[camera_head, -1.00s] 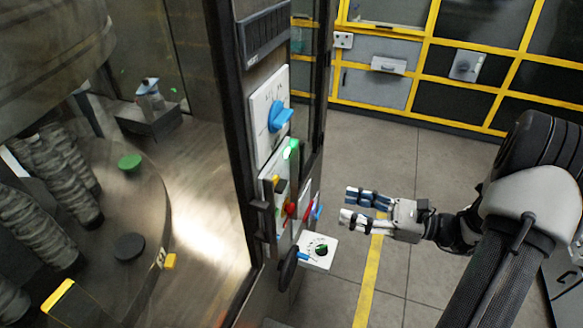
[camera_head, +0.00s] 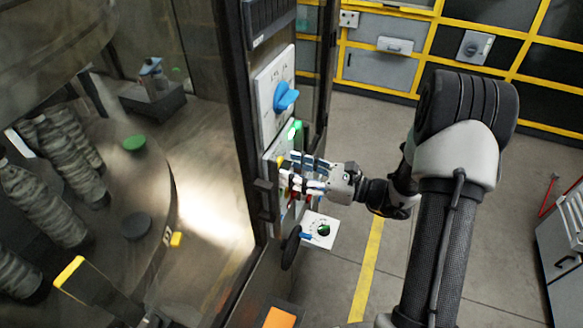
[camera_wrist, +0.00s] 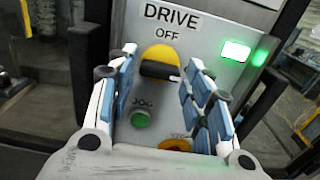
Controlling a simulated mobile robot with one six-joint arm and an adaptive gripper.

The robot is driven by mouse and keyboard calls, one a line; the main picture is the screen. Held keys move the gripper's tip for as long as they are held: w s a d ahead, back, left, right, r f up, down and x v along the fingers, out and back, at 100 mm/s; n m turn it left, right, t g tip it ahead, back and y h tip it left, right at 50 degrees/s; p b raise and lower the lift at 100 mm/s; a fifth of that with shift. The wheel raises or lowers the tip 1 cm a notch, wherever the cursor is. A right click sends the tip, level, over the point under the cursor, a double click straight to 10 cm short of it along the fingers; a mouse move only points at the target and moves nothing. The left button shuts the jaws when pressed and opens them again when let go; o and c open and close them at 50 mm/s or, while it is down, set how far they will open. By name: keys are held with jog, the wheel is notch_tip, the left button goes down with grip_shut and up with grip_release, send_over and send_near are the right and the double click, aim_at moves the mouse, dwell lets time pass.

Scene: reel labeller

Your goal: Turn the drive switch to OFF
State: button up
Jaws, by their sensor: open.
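The drive switch (camera_wrist: 160,66) is a yellow round base with a black handle, below the words DRIVE and OFF on a light panel (camera_wrist: 205,28). Its handle lies roughly crosswise in the wrist view, not pointing up at OFF. My gripper (camera_wrist: 161,58) is open, with one finger on each side of the switch. I cannot tell whether either finger touches it. In the head view my gripper (camera_head: 287,170) reaches the machine's front panel from the right; a bit of yellow (camera_head: 281,160) shows by the fingertips, and the fingers hide most of the switch.
A lit green lamp (camera_wrist: 236,50) is right of the switch. A green button (camera_wrist: 140,119) and a red-and-yellow control (camera_wrist: 176,145) sit below. A blue rotary switch (camera_head: 286,97) is above, and a white panel with a green knob (camera_head: 323,230) below. Open floor lies right.

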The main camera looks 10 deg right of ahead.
jog(key=shift+w+a, duration=0.4)
jog(key=shift+a, duration=0.1)
jog(key=shift+c, duration=0.5)
jog(key=c, duration=0.7)
